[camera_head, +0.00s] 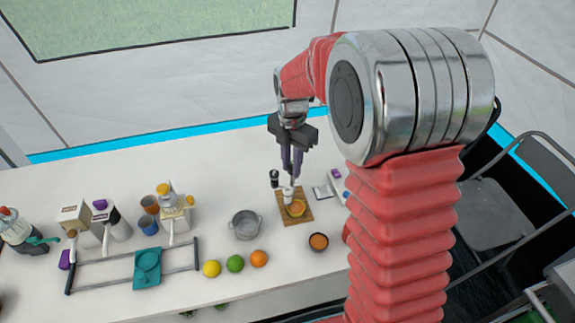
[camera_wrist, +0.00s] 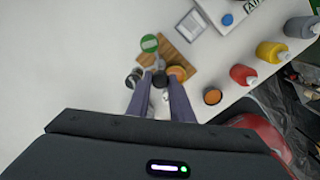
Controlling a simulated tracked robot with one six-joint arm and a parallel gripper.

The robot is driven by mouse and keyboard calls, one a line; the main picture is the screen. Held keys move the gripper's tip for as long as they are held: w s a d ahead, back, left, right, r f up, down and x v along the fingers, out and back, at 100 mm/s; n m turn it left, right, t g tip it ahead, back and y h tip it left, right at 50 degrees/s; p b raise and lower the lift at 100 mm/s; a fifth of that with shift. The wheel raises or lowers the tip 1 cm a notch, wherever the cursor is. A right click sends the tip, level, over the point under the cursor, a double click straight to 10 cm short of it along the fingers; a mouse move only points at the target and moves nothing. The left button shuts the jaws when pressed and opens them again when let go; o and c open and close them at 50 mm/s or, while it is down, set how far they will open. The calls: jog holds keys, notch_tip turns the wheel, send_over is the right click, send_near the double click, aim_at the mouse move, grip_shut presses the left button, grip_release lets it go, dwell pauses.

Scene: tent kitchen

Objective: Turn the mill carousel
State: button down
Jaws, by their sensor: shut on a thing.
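The mill carousel (camera_head: 288,194) looks like a small cluster of pale and dark pieces at the left edge of a wooden board. A dark mill (camera_head: 274,178) stands at its left, and it also shows in the wrist view (camera_wrist: 134,76). My gripper (camera_head: 291,174) points down from above and is shut on a part of the carousel. In the wrist view my two purple-grey fingers (camera_wrist: 160,92) flank a pale piece, and they hide much of the carousel. A green round top (camera_wrist: 149,43) shows just beyond the fingers.
The wooden board (camera_head: 302,218) holds a yellow-orange round thing (camera_head: 296,208). A grey pot (camera_head: 245,225) stands to its left, an orange-filled bowl (camera_head: 318,242) at its front right. A lemon, lime and orange (camera_head: 259,258) lie in front. Bottles (camera_wrist: 272,52) stand right in the wrist view. The table's back is clear.

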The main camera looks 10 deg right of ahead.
jog(key=m, duration=0.4)
jog(key=shift+w+d+r, duration=0.15)
jog(key=shift+w, duration=0.05)
jog(key=m, duration=0.4)
jog(key=shift+m, duration=0.4)
jog(key=m, duration=0.3)
jog(key=shift+m, duration=0.3)
jog(key=m, duration=0.4)
jog(key=shift+m, duration=0.3)
jog(key=m, duration=1.4)
jog(key=shift+s+m, duration=0.1)
jog(key=shift+m, duration=1.4)
